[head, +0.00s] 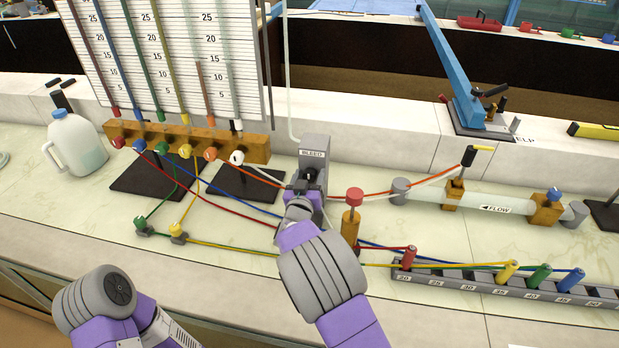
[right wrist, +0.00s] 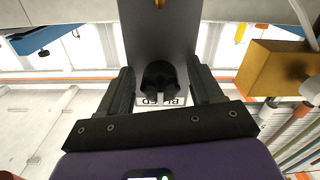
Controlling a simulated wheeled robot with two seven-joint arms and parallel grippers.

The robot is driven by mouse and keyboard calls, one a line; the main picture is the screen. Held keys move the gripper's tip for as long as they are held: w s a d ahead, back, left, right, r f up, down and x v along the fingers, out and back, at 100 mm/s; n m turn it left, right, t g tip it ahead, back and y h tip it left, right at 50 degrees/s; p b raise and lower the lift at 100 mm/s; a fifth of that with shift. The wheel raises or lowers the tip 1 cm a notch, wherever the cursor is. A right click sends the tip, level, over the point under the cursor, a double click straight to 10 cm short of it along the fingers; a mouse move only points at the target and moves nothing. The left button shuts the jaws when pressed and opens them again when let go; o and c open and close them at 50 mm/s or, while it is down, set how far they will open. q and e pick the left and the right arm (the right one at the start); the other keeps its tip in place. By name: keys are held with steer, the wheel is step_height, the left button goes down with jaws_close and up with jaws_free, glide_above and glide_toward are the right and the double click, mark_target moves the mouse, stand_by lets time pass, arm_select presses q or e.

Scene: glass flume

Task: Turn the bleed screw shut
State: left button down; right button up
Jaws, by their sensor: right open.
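The grey bleed block (head: 314,150), labelled BLEED, stands upright at the middle of the bench in the head view. The bleed screw (head: 313,176) is a dark knob on its front, partly covered by my right gripper (head: 302,188). In the right wrist view the black screw knob (right wrist: 159,78) sits between the two spread fingers of my right gripper (right wrist: 161,88). A gap shows on each side of the knob. Part of my left arm shows at the lower left of the head view, but its gripper fingers do not.
A wooden manifold (head: 190,142) with coloured tubes and a scale board (head: 165,50) stand left of the block. A red-topped post (head: 353,215) stands close right of my right wrist. A clear flow pipe (head: 495,203) and a numbered rail (head: 480,283) lie further right.

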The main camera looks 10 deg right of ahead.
steer(key=p+v, duration=0.1)
steer(key=v, duration=0.6)
steer(key=shift+s+p, duration=0.35)
steer(key=shift+a, duration=0.1)
